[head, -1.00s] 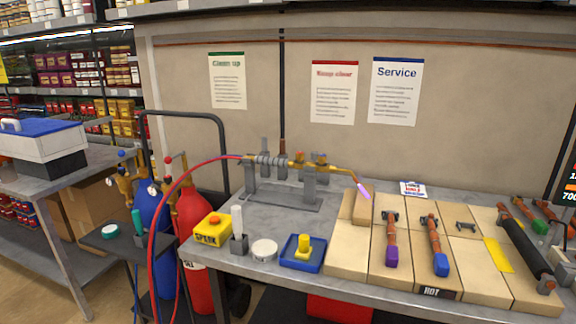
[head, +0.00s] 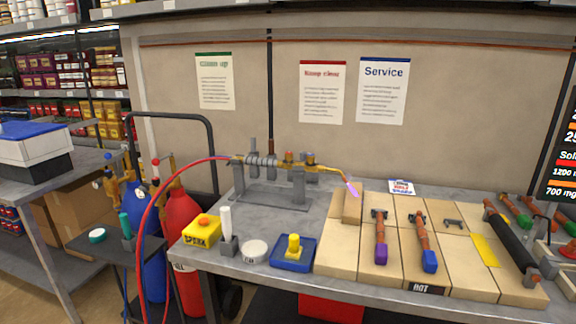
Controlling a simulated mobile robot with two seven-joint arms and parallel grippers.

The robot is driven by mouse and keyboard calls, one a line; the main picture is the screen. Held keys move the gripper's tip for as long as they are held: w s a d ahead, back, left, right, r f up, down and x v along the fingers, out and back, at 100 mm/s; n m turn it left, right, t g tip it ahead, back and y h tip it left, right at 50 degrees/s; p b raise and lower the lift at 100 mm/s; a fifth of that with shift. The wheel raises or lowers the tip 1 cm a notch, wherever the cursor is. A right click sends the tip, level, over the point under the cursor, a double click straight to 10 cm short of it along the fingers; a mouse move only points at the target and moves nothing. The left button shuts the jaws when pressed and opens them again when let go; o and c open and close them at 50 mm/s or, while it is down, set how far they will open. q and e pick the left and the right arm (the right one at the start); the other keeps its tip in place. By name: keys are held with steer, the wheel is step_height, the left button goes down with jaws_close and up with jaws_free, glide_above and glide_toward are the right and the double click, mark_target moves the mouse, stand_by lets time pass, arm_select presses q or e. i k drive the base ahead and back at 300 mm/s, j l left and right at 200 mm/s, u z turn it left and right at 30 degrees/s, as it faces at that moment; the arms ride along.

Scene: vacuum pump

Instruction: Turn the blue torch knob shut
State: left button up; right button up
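The brass torch (head: 325,168) rests on a grey metal stand (head: 270,197) at the back of the bench. A pink-violet flame (head: 353,188) shows at its tip, so it is lit. Small knobs (head: 310,157) stand on top of the torch body, but they are too small to tell clearly which is blue or how far it is turned. A red hose (head: 180,178) runs from the torch's left end down to the cylinders. Neither of my grippers is in view.
A blue cylinder (head: 150,230) and a red cylinder (head: 183,225) stand on a cart left of the bench. A yellow box (head: 201,231), a white tin (head: 254,251) and a blue tray (head: 281,262) lie along the front edge. Tan blocks (head: 340,262) carry copper pipe parts (head: 381,232).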

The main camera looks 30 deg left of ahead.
mark_target(311, 157)
steer(key=u, duration=0.4)
steer(key=i+j+u, duration=0.1)
steer(key=u, duration=0.25)
steer(key=i+j+u, duration=0.15)
steer(key=u, duration=0.25)
steer(key=i+u, duration=0.1)
steer(key=u, duration=0.25)
